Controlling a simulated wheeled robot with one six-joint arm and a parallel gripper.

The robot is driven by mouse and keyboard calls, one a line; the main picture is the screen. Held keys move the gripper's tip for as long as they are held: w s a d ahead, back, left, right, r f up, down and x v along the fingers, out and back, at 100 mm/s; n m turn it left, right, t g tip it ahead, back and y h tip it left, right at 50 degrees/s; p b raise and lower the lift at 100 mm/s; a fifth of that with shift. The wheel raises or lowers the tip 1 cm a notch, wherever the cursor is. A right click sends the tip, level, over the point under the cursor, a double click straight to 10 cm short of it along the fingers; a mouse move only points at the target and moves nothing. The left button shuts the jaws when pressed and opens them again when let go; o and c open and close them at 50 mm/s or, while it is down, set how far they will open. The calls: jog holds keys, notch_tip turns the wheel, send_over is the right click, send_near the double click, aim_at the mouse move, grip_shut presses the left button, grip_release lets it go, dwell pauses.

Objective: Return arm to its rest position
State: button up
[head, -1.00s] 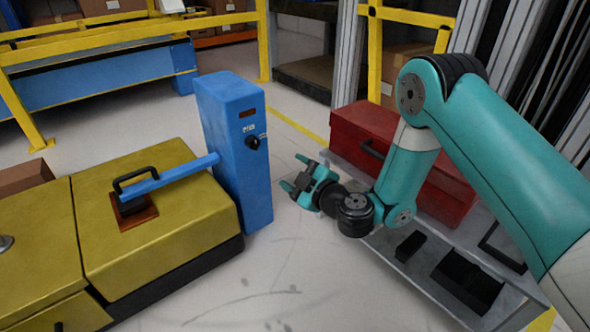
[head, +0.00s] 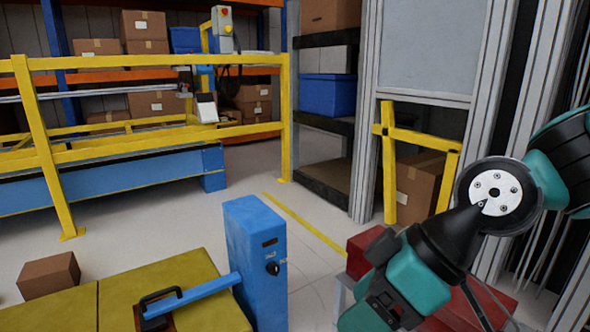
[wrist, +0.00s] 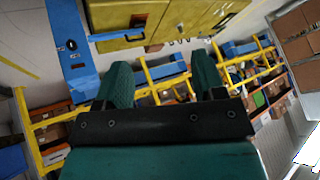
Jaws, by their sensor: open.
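My arm is folded up at the right of the head view, in front of the red toolbox (head: 362,252). My gripper (head: 392,311) shows there near the bottom edge, partly cut off by the frame. In the wrist view my gripper (wrist: 160,88) has its two teal fingers spread well apart, with nothing between them. The floor, yellow cabinets and yellow railing show beyond the fingers.
A blue post (head: 256,262) with a dial and a long blue lever stands left of my gripper, by the yellow cabinet (head: 200,285). A cardboard box (head: 48,275) is at far left. Yellow railings (head: 150,150) and shelves stand behind. Open floor lies between.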

jog(key=s+d+r+m+h+p, duration=0.2)
jog(key=s+d+r+m+h, duration=0.1)
jog(key=s+d+r+m, duration=0.25)
notch_tip(320, 180, up, 36)
jog(key=s+d+p, duration=0.1)
jog(key=p, duration=3.6)
jog(key=shift+d+f+g+p, duration=0.2)
jog(key=shift+g+p, duration=0.1)
jog(key=shift+p, duration=0.1)
jog(key=shift+n, duration=0.25)
jog(key=shift+c, duration=0.2)
